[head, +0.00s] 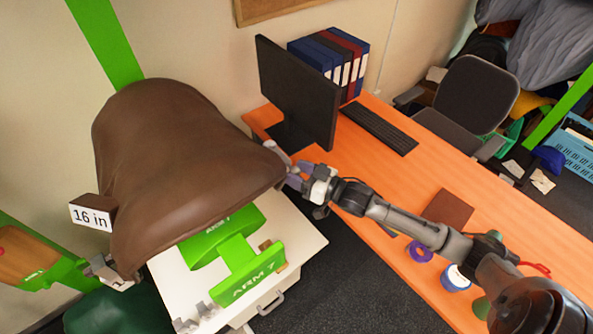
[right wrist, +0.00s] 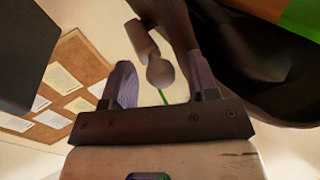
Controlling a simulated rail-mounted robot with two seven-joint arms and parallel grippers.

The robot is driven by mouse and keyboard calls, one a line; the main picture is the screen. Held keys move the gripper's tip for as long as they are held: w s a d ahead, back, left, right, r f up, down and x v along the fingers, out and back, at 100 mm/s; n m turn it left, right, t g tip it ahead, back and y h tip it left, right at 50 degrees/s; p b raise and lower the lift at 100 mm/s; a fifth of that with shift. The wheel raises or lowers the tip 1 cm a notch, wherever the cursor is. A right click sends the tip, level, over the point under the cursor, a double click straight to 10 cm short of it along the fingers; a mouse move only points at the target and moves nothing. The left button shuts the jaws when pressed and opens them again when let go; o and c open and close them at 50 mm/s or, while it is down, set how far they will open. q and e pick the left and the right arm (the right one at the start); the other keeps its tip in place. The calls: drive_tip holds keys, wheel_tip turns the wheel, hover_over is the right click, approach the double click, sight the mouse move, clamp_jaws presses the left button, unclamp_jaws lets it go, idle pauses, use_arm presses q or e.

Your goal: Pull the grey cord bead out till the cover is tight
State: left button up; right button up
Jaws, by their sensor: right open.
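The brown cover (head: 185,150) is draped over the green stand (head: 240,262) marked "ARM 7". Its surface looks smooth on top, with soft folds lower down. My right gripper (head: 290,172) is at the cover's right corner. In the right wrist view its two fingers (right wrist: 160,88) are apart, with a rounded grey-brown bead (right wrist: 160,72) between them or just beyond their tips. A short cylinder (right wrist: 140,40) sits just above the bead. Contact between fingers and bead cannot be made out. A grey gripper-like part, seemingly my left gripper (head: 108,270), is at the cover's lower left edge, mostly hidden.
The stand is on a white cabinet (head: 308,238). The orange desk (head: 500,215) holds a monitor (head: 297,92), a keyboard (head: 378,129), binders and tape rolls. My right arm reaches across the desk.

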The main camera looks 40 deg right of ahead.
drive_tip(key=shift+w+a, duration=0.15)
drive_tip(key=shift+w, duration=0.15)
drive_tip(key=shift+c, duration=0.3)
clamp_jaws()
